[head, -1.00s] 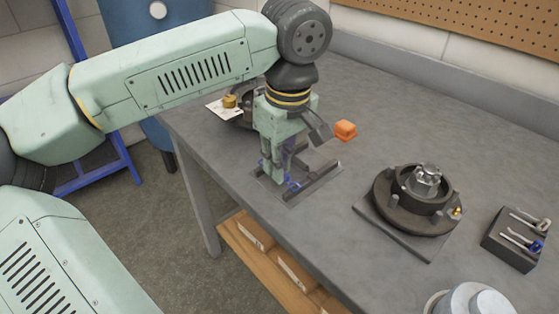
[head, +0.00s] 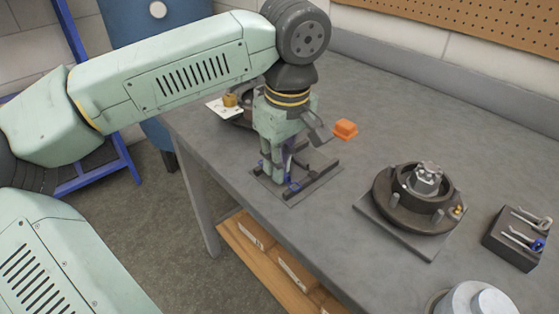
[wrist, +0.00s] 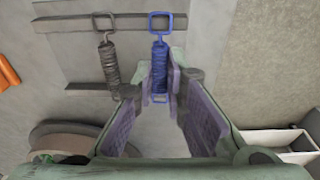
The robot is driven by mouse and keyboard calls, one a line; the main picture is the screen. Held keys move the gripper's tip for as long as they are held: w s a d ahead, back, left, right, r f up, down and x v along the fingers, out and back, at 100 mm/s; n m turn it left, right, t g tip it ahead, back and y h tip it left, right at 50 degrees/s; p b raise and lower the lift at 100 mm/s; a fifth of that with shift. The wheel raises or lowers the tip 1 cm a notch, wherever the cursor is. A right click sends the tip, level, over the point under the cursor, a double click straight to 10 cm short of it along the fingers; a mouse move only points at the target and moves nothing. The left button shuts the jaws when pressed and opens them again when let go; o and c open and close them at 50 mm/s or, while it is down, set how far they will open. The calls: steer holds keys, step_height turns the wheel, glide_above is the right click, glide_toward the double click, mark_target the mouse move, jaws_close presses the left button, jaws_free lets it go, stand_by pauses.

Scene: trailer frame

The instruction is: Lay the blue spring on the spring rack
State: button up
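The blue spring (wrist: 159,65) runs lengthwise between my fingertips, with its square end loops showing beyond the pads. In the head view its near end loop (head: 293,187) shows beside the fingers. My gripper (wrist: 160,80) points down over the rack, its pads close against both sides of the spring. The spring rack (head: 321,181) is a flat plate with two dark parallel rails. In the wrist view the blue spring lies across the rails, right of a dark spring (wrist: 110,62) and roughly parallel to it. Whether the blue spring bears fully on both rails is hard to tell.
An orange block (head: 345,128) lies behind the rack. A round dark fixture (head: 417,197) stands to the right, with a small tool block (head: 515,238) beyond it. A white card with a brass piece (head: 230,101) lies behind left. The bench between rack and fixture is clear.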

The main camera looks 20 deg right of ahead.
steer(key=o, duration=0.5)
steer(key=shift+c, duration=0.2)
steer(key=shift+c, duration=1.4)
steer(key=shift+r, duration=0.1)
steer(key=shift+r+p, duration=2.7)
steer(key=shift+r, duration=0.75)
